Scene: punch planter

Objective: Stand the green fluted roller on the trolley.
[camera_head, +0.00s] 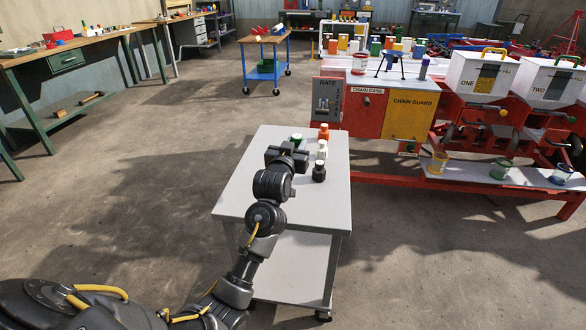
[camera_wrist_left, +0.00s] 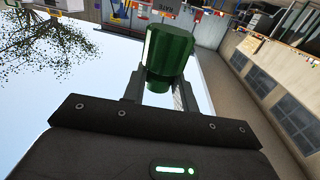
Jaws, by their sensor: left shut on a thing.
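The green fluted roller (camera_wrist_left: 170,52) is between the two fingers of my left gripper (camera_wrist_left: 160,92) in the left wrist view, and the gripper is shut on it. In the head view a small part of the roller (camera_head: 297,137) shows just beyond my left gripper (camera_head: 290,148); the rest is hidden behind the gripper. The gripper is over the far part of the grey trolley (camera_head: 248,190). I cannot tell whether the roller touches the trolley top. My right gripper is not in view.
Along the trolley's right side stand an orange-red roller (camera_head: 323,132), a white one (camera_head: 322,150) and a black one (camera_head: 319,172), close to my gripper. The near trolley top is clear. A red machine (camera_head: 365,112) stands beyond at the right, and a blue cart (camera_head: 265,68) stands farther back.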

